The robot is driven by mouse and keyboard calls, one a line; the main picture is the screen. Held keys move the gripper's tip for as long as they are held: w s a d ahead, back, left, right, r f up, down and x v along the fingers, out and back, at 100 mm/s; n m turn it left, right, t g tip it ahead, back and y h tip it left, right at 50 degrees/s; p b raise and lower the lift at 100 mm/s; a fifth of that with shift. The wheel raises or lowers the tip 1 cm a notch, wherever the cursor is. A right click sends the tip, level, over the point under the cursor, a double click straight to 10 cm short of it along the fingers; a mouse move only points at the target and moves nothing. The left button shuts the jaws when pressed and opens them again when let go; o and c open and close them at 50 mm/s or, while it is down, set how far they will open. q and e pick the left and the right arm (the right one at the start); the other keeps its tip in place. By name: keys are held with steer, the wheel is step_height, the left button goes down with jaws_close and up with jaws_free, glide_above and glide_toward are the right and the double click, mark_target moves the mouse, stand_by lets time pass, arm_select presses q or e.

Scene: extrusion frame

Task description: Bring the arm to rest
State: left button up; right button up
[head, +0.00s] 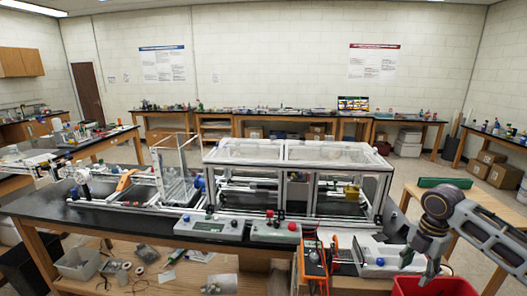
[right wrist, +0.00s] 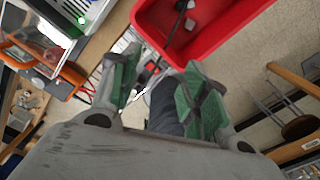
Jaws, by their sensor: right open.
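My right arm (head: 455,222) comes in from the right in the head view and bends downward. My right gripper (head: 430,270) hangs at the lower right, to the right of the bench and over or beside a red bin (head: 408,288). In the right wrist view the gripper (right wrist: 160,85) has its two green-padded fingers apart, with nothing between them. My left gripper is not in view.
An extrusion frame (head: 284,160) with clear panels stands on the black bench (head: 120,217). Control boxes (head: 209,228) line its front edge. An orange-and-black device (head: 313,262) and a white instrument (head: 380,258) sit near my right gripper. A wooden table (head: 490,218) stands at the right.

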steer(key=s+a+f+m+t, duration=0.1)
steer(key=s+a+f+m, duration=0.4)
steer(key=a, duration=0.3)
steer(key=s+a+f+m+t+y, duration=0.1)
steer(key=s+a+f+m, duration=0.3)
steer(key=a+f, duration=0.35)
steer(key=s+a+f+m+t, duration=0.1)
steer(key=s+a+f+m, duration=0.35)
steer(key=a, duration=0.35)
steer(key=s+d+m, duration=0.3)
steer(key=s+m, duration=0.3)
steer(key=m, duration=0.1)
step_height(320, 180, down, 35)
steer(key=s+b, duration=0.2)
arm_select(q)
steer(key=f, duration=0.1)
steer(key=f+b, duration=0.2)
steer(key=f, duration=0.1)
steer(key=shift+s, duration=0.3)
arm_select(e)
steer(key=s+d+f+g, duration=0.1)
steer(key=s+d+f, duration=0.1)
steer(key=s+f, duration=0.9)
steer(key=s+d+f+g+h, duration=0.1)
steer(key=s+f, duration=1)
steer(key=shift+s+d+f, duration=0.2)
steer(key=shift+d+f, duration=0.1)
steer(key=shift+d, duration=0.05)
